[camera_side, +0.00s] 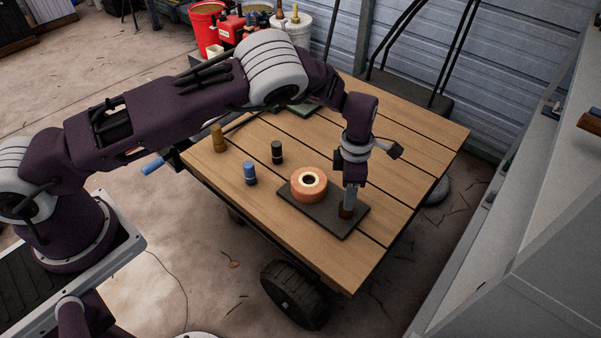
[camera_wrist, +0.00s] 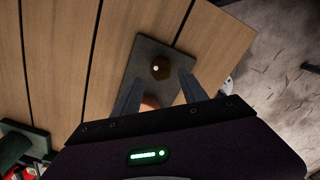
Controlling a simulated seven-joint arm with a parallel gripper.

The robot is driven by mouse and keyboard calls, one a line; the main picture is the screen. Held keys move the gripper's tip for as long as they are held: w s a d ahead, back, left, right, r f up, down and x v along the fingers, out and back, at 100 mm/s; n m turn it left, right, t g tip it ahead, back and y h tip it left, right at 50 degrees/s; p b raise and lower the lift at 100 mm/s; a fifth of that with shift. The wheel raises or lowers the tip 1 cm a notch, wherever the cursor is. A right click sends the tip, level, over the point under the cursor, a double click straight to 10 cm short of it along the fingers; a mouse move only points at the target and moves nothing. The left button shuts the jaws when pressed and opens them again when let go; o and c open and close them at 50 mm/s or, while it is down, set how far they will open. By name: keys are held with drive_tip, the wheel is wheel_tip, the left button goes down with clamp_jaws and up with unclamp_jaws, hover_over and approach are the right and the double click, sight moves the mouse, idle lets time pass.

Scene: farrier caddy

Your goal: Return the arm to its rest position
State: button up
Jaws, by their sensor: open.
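My gripper (camera_side: 350,200) is low over the near right end of a dark flat plate (camera_side: 329,222) on the wooden cart top. Its two fingers are apart in the wrist view (camera_wrist: 161,78). A small brown piece (camera_side: 344,212) stands on the plate right at the fingertips; its top, with a pale dot, shows just beyond the fingertips in the wrist view (camera_wrist: 161,67). Whether the fingers touch it, I cannot tell. An orange ring (camera_side: 309,184) with a pale core sits on the plate to the left of the gripper, partly hidden in the wrist view (camera_wrist: 150,103).
On the slatted cart top (camera_side: 420,150) stand a blue bottle (camera_side: 250,173), a dark bottle (camera_side: 277,152) and a tan bottle (camera_side: 218,138). A green pad (camera_side: 303,109) lies behind my arm. Red and white buckets (camera_side: 205,28) stand beyond. The cart's right side is clear.

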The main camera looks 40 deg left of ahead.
drive_tip(key=s+a+r+m+t+h, duration=0.1)
drive_tip(key=s+a+r+m, duration=0.25)
drive_tip(key=r, duration=0.65)
drive_tip(key=s+a+r+m+h, duration=0.15)
drive_tip(key=s+r+m, duration=0.25)
drive_tip(key=r, duration=0.7)
drive_tip(key=s+a+r+m+t, duration=0.1)
drive_tip(key=s+a+r+m, duration=0.25)
drive_tip(key=r, duration=0.65)
drive_tip(key=s+a+r+m+t+y, duration=0.1)
drive_tip(key=s+a+r+m, duration=0.1)
drive_tip(key=s+m, duration=0.5)
drive_tip(key=s+a+r+m+t+y, duration=0.1)
drive_tip(key=s+a+m, duration=0.3)
drive_tip(key=s, duration=1.1)
drive_tip(key=m+t, duration=0.1)
drive_tip(key=m, duration=0.2)
drive_tip(key=shift+s+r+t+y, duration=0.25)
drive_tip(key=shift+r+t+y, duration=0.05)
drive_tip(key=shift+r+y, duration=0.1)
